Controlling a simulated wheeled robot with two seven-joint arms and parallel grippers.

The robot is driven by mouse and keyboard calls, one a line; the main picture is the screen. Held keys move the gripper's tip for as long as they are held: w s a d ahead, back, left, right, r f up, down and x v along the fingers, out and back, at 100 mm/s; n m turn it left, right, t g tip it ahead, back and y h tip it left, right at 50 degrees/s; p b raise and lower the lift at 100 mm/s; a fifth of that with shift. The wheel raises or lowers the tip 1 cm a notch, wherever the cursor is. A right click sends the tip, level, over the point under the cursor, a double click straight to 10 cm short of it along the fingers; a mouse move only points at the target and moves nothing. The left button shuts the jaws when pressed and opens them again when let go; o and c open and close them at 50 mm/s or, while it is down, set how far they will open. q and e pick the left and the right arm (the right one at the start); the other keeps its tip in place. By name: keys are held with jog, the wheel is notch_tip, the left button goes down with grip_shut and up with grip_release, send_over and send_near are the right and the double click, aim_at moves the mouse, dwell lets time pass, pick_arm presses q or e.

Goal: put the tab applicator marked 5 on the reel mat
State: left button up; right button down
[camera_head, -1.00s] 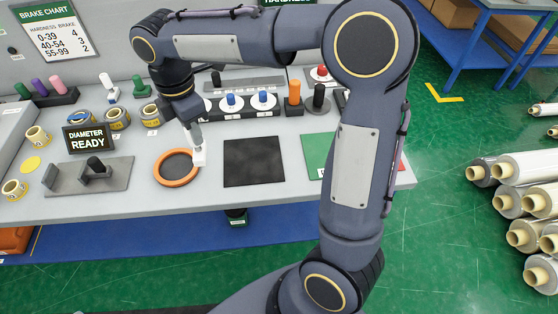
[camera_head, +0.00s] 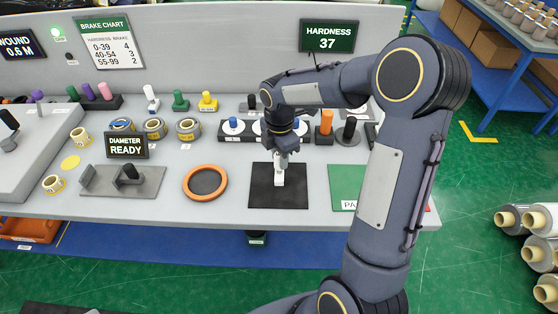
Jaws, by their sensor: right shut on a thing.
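My right gripper (camera_head: 282,160) points down over the black square mat (camera_head: 262,198), which I take for the reel mat. It is shut on a small white thing (camera_head: 279,179) that looks like a tab applicator. Its number is too small to read. The white thing is upright over the upper middle of the black mat; I cannot tell whether it touches. White (camera_head: 151,98), green (camera_head: 180,101) and yellow (camera_head: 208,101) stamp-like pieces stand at the back. My left gripper is not in view.
An orange-rimmed round pad (camera_head: 190,194) lies left of the black mat. A green mat (camera_head: 345,181) lies right, partly behind my right arm. Tape rolls (camera_head: 188,129) and a "DIAMETER READY" sign (camera_head: 126,146) stand left. A row of coloured knobs (camera_head: 233,127) stands behind the gripper.

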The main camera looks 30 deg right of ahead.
jog(key=shift+a+f, duration=0.1)
jog(key=shift+f, duration=1.05)
jog(key=shift+f, duration=0.15)
jog(key=c, duration=1.1)
grip_release()
jog(key=shift+c, duration=0.2)
notch_tip(320, 180, up, 12)
jog(key=shift+f, duration=0.15)
jog(key=shift+s+r, duration=0.1)
jog(key=shift+r, duration=0.2)
jog(key=s+a+m+t+y, duration=0.2)
jog(key=s+a+m, duration=0.1)
jog(key=s+m, duration=0.7)
jog(key=s+a+m+t+y, duration=0.1)
jog(key=s+a+m+t, duration=0.2)
jog(key=s+m, duration=0.7)
jog(key=shift+s+a+f+t+y, duration=0.2)
jog(key=shift+s+a+t+y, duration=0.15)
jog(key=shift+s+a, duration=0.55)
